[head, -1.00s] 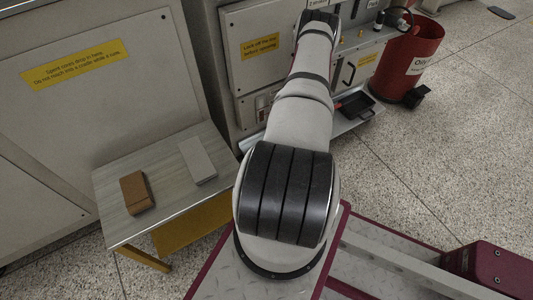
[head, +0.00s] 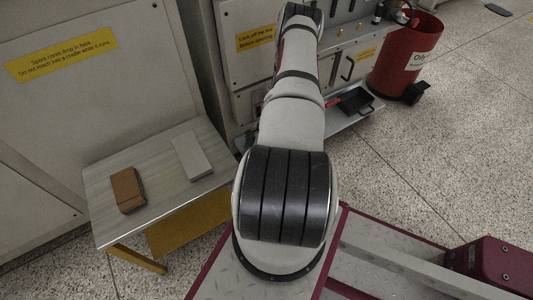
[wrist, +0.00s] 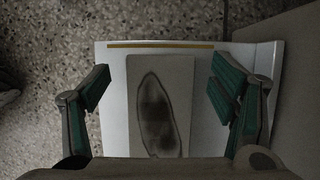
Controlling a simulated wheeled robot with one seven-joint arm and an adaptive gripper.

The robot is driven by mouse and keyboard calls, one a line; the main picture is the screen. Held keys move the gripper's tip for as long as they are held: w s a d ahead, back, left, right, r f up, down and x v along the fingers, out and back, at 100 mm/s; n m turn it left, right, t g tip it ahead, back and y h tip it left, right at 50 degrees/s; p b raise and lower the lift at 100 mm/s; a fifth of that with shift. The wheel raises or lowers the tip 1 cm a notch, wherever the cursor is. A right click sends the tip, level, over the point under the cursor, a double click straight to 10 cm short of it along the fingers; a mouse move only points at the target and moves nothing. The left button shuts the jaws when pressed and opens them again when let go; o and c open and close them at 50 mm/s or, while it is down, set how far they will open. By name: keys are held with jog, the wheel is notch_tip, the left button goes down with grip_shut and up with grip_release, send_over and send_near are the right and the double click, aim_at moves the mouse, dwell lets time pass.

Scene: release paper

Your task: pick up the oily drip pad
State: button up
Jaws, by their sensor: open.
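The drip pad (wrist: 162,75) is a pale rectangular sheet with a dark oval oily stain. In the wrist view it lies on a light shelf or tray (wrist: 115,90) with a yellow strip along its far edge. My gripper (wrist: 161,88) is open, with its green-padded fingers to the left and right of the pad. The fingers look apart from the pad in the picture; their height over it cannot be told. The pad's near end is hidden by my gripper body. In the head view my arm hides the gripper and the pad.
A red bin (head: 405,50) with a pedal stands at the upper right. A black pan (head: 355,102) sits on the cabinet's low shelf. A side table (head: 155,188) at left holds a brown block (head: 127,190) and a grey block (head: 192,156). Speckled floor at right is mostly clear.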

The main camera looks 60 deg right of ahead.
jog(key=shift+a+f, duration=0.1)
jog(key=shift+f, duration=0.3)
jog(key=c, duration=1)
jog(key=shift+c, duration=0.2)
jog(key=shift+r, duration=0.2)
